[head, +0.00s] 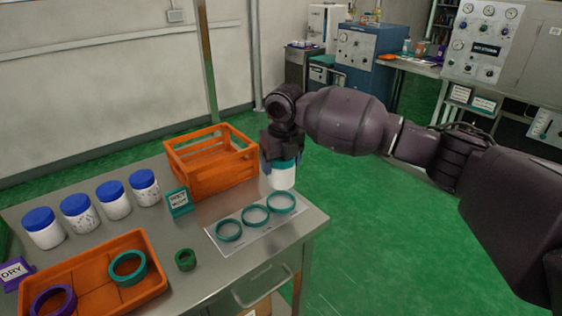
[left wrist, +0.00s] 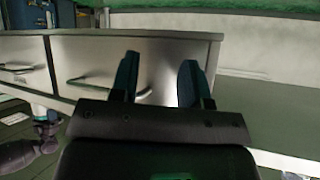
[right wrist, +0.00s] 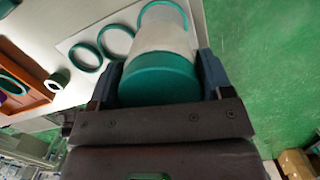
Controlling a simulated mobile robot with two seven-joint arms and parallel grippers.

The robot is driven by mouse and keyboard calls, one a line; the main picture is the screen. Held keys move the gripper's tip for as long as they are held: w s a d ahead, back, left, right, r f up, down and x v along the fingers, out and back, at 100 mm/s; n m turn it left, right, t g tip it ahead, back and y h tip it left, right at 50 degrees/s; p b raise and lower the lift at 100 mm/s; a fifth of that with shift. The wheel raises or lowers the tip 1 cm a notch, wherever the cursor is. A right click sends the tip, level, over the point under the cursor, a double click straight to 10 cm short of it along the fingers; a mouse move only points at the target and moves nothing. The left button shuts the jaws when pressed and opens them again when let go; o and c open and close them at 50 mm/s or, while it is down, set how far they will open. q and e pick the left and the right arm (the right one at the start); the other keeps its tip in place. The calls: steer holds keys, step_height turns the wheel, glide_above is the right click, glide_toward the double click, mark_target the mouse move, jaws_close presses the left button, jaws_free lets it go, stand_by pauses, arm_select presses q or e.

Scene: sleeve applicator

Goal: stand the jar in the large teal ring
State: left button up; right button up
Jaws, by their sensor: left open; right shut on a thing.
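The jar (head: 283,178) has a white body and a teal lid. My right gripper (head: 281,160) is shut on it at the lid and holds it upright above the mat's right end. In the right wrist view, the lid (right wrist: 160,86) sits between the fingers. Three teal rings lie in a row on a white mat (head: 246,238). The rightmost ring (head: 290,209) looks largest and is just below the jar; the middle ring (head: 255,225) and left ring (head: 229,239) look smaller. My left gripper (left wrist: 158,80) is open and empty, facing the bench drawers; it is outside the head view.
An orange crate (head: 218,178) stands behind the mat, close to the jar. A teal sign (head: 179,202), several blue-lidded jars (head: 115,200), a green ring (head: 185,260) and an orange tray (head: 150,290) with rings are to the left. The bench edge (head: 318,226) is close on the right.

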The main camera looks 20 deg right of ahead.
arm_select(q)
steer(key=shift+s+f, duration=0.25)
steer(key=shift+s, duration=0.05)
arm_select(e)
steer(key=shift+f, duration=0.15)
steer(key=shift+f, duration=0.7)
steer(key=shift+f+b, duration=0.35)
steer(key=shift+f, duration=1)
arm_select(q)
steer(key=shift+s+f+g+b, duration=0.15)
steer(key=shift+f+b, duration=0.1)
steer(key=shift+f, duration=0.35)
steer(key=shift+s+f+g+b, duration=0.15)
steer(key=shift+f+b, duration=0.1)
steer(key=shift+f, duration=0.35)
arm_select(e)
steer(key=shift+f, duration=1.4)
steer(key=o, duration=1.1)
